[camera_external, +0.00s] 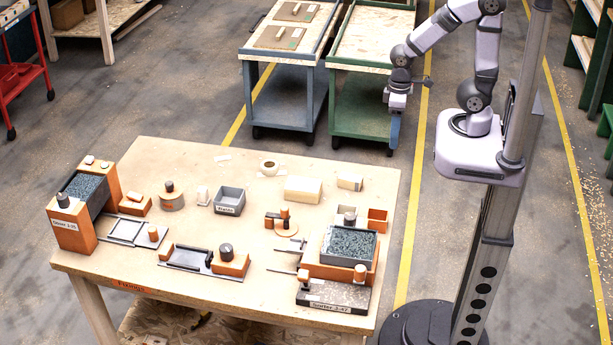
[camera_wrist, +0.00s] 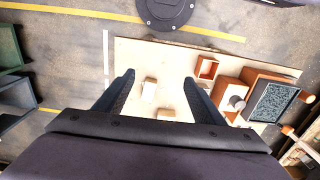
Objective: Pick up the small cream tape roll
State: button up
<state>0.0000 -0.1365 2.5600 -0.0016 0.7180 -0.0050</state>
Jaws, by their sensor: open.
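The small cream tape roll (camera_external: 269,167) lies at the back of the wooden table in the external view. It looks like a short ring with a dark centre. In the wrist view I cannot make it out; the gripper body covers the lower part of that picture. My gripper (camera_external: 395,128) hangs above and beyond the table's back right corner, pointing down. It is well apart from the roll. In the wrist view my gripper (camera_wrist: 159,80) has its two dark fingers spread wide, with nothing held between them.
Cream blocks (camera_external: 303,189) and (camera_external: 350,181) stand right of the roll; one block (camera_wrist: 149,89) shows between my fingers. A grey bin (camera_external: 229,200) stands in front of the roll. Orange and grey fixtures (camera_external: 340,270) fill the front right. Carts (camera_external: 360,110) stand behind.

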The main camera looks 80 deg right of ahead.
notch_tip(320, 180, up, 6)
jog(key=f, duration=0.1)
jog(key=w+a+f+m+t+y+b, duration=0.1)
jog(key=w+f+m+t+y+b, duration=0.2)
jog(key=w+m+b, duration=0.8)
jog(key=w+f+m+t+y+b, duration=0.2)
jog(key=w+m+y+b, duration=0.3)
jog(key=w+b, duration=0.55)
jog(key=w+d+r+m+t+y+b, duration=0.45)
jog(key=w+d+m+t+b, duration=0.25)
jog(key=w+d+m+b, duration=0.5)
jog(key=n+h, duration=0.1)
send_near(265, 167)
jog(key=shift+g, duration=0.3)
jog(key=shift+w+d+p+x, duration=0.15)
jog(key=shift+p+x, duration=0.05)
jog(key=shift+x, duration=1.3)
jog(key=shift+w+d+p+x, duration=0.15)
jog(key=shift+x, duration=1.4)
